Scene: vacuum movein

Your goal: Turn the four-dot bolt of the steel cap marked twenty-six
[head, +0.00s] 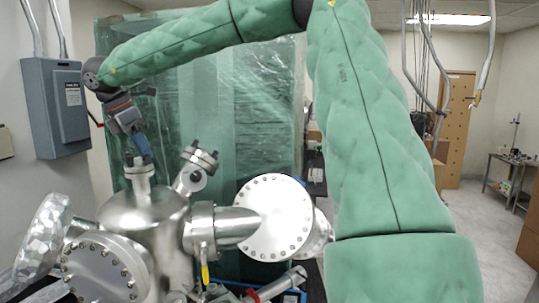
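The steel vacuum chamber (150,215) fills the lower left of the head view. Its ports carry bolted steel caps: a large round cap (273,212) faces me at the centre, another large cap (100,272) is at the lower left. A small cap (139,168) stands on top, with a tilted one (196,174) right of it. No number twenty-six or dot marks can be read. My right gripper (143,146) points down just above the small top cap; I cannot tell whether they touch. Its fingers are too small to judge. My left gripper is not in view.
My green-padded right arm spans the top and right, hiding part of the room. A grey electrical box (58,108) hangs on the left wall. A plastic-wrapped green stack (215,110) stands behind the chamber. Hoses hang at the upper right; a bench (512,162) stands far right.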

